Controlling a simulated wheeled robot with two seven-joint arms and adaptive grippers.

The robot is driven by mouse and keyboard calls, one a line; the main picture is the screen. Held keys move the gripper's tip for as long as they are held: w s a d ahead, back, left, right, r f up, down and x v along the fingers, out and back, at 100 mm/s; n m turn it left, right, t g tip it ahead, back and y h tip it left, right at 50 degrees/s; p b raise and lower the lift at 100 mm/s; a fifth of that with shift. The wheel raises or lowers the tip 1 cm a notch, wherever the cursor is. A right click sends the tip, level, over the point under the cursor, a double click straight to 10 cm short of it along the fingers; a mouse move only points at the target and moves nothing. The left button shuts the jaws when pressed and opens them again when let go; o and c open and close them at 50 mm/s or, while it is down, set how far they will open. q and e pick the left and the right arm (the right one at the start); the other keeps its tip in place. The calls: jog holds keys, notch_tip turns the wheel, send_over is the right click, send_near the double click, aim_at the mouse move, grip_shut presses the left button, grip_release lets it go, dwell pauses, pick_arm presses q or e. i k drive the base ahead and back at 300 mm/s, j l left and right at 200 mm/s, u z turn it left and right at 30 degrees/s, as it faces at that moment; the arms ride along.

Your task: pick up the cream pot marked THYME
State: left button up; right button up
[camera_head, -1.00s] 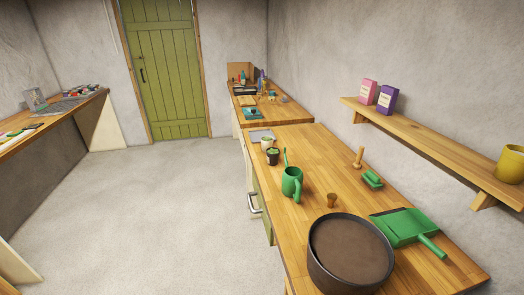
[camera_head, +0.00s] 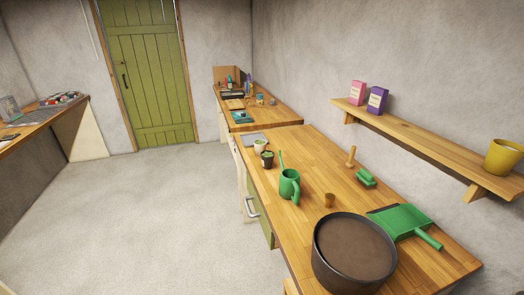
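A small cream pot (camera_head: 260,147) stands near the left edge of the wooden worktop (camera_head: 318,165), toward its far end. Any word on it is too small to read, so I cannot tell if it is the one marked THYME. A small dark pot (camera_head: 267,159) with a green plant stands just in front of it. Neither of my grippers shows in the head view.
A green watering can (camera_head: 289,187), small brown pot (camera_head: 330,200), green brush (camera_head: 365,178), green dustpan (camera_head: 402,221) and large dark round tub (camera_head: 354,252) stand on the worktop. A wall shelf (camera_head: 435,147) overhangs the right. The floor (camera_head: 130,215) at left is clear.

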aim_at(260, 145)
jog(key=i+j+z, duration=0.1)
jog(key=j+z, duration=0.15)
jog(key=j, duration=0.25)
jog(key=j+z, duration=0.25)
jog(key=j, duration=0.25)
jog(key=i+j+z, duration=0.2)
jog(key=j, duration=0.15)
jog(key=j+z, duration=0.2)
jog(key=i+j+z, duration=0.2)
jog(key=j, duration=0.3)
jog(key=k+l, duration=0.05)
jog(key=k, duration=0.05)
